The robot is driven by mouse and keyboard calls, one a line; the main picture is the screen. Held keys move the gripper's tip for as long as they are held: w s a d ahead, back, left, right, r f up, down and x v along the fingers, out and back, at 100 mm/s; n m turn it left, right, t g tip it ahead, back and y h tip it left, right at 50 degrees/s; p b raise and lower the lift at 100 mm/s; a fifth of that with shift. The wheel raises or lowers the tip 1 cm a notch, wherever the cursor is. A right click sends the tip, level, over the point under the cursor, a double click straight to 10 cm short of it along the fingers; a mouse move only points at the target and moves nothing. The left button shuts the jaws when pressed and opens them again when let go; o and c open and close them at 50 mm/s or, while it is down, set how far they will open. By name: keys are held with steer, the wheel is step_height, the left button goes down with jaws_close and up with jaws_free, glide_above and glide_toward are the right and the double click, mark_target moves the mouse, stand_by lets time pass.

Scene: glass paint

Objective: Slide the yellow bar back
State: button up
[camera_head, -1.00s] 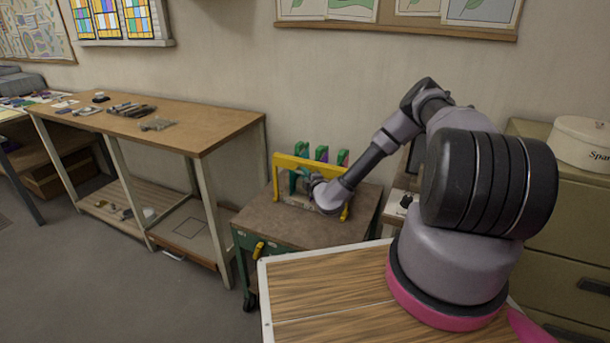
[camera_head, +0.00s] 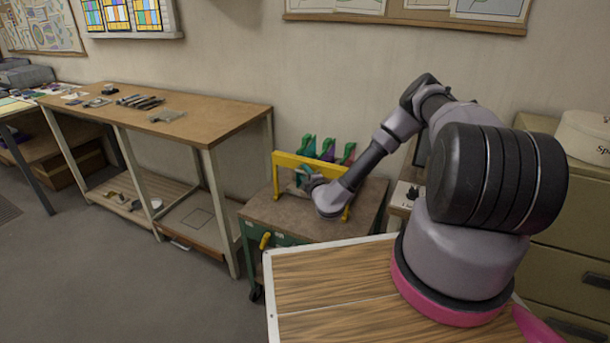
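The yellow bar (camera_head: 297,161) is part of an upright yellow frame with legs at both ends, standing on a green cart with a brown top (camera_head: 262,211). Green holders (camera_head: 309,146) with dark and purple parts stand behind the bar. My gripper (camera_head: 303,179) is at the bar, just below its top edge near the middle. My own wrist and forearm cover the right part of the bar and most of the gripper. I cannot tell whether the fingers are open or shut, or whether they touch the bar.
A long wooden workbench (camera_head: 200,125) with tools on it stands to the left. A small yellow handle (camera_head: 265,240) sticks out on the cart's front. Drawers (camera_head: 570,235) stand at the right, and the wall is close behind the cart. Open floor lies at the lower left.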

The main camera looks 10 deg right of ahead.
steer(key=v, duration=1.1)
steer(key=shift+w, duration=0.1)
